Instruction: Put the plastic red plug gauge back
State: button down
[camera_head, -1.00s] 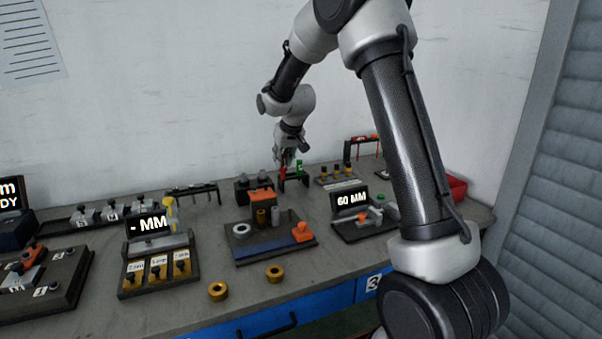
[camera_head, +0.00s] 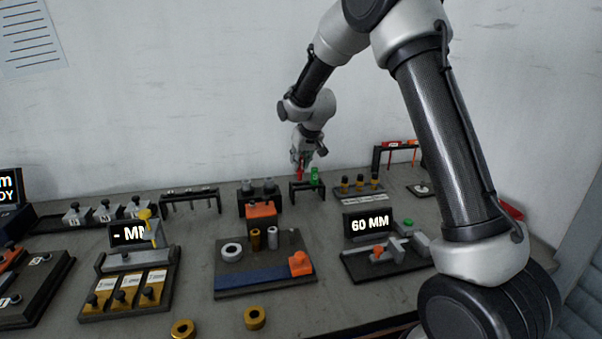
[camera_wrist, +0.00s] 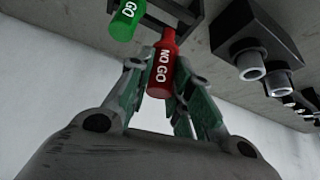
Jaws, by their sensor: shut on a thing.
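The red plug gauge (camera_wrist: 161,72), marked NO GO, is between the fingers of my gripper (camera_wrist: 160,88) in the wrist view. The gripper is shut on its handle. In the head view my gripper (camera_head: 303,158) is above a small dark rack (camera_head: 307,185), and the red gauge (camera_head: 299,170) is upright at the rack's left side. A green gauge (camera_head: 314,176) stands in the rack just to the right, and it also shows in the wrist view (camera_wrist: 124,20).
A dark block with grey cylinders (camera_head: 259,200) stands left of the rack. A stand with black-topped yellow gauges (camera_head: 360,187) is to the right. A taller rack with red handles (camera_head: 397,146) is farther right. Fixtures and two brass rings (camera_head: 254,317) lie nearer.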

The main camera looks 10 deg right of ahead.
aim_at(301, 168)
jog(key=shift+f, duration=1.85)
jog(key=shift+f, duration=0.1)
jog(key=shift+f, duration=0.5)
jog(key=c, duration=1.6)
grip_release()
jog(key=shift+o, duration=0.2)
